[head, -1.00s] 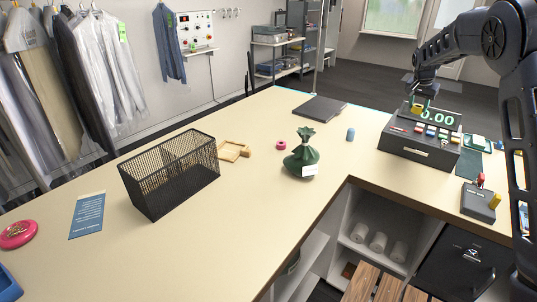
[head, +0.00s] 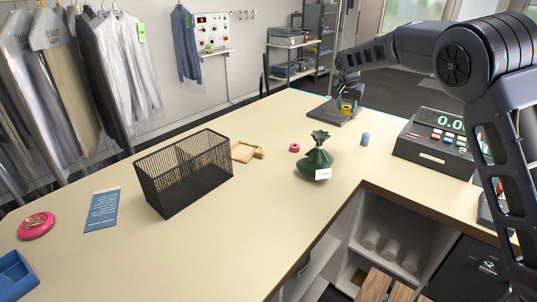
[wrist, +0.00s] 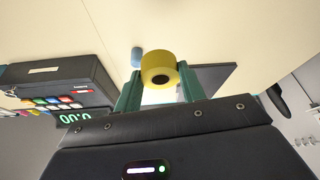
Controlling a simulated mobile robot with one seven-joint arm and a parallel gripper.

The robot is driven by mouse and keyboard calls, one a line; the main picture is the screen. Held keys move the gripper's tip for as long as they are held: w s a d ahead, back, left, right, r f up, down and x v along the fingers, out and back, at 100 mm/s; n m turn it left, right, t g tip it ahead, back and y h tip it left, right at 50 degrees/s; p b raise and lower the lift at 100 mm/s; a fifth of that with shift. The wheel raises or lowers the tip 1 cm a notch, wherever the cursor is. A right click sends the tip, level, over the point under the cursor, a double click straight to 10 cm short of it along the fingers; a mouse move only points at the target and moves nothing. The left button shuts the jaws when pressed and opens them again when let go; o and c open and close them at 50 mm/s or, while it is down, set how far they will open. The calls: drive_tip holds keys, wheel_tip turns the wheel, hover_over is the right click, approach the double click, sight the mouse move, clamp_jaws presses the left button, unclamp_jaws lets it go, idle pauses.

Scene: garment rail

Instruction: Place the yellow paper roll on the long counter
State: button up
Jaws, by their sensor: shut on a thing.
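The yellow paper roll (wrist: 158,70) is gripped between the two green fingers of my gripper (wrist: 158,90) in the wrist view. In the head view the yellow roll (head: 346,110) is small, at the end of my arm, in front of the dark flat pad at the counter's far end. My gripper (head: 347,104) is shut on it there. The long counter (head: 250,215) has a pale cream top. The roll appears held above the counter; the exact gap cannot be told.
A dark flat pad (head: 328,114), blue cylinder (head: 365,139), pink ring (head: 294,147), green sack (head: 315,163) and wire basket (head: 185,180) stand on the counter. The cash register (head: 430,145) is at right. Clear counter lies between the basket and front edge.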

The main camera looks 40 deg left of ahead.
wheel_tip(320, 180, down, 20)
idle(0.8)
drive_tip(key=shift+f, duration=0.1)
drive_tip(key=o, duration=1)
drive_tip(key=shift+c, duration=0.2)
drive_tip(key=v, duration=0.7)
drive_tip(key=shift+r, duration=0.35)
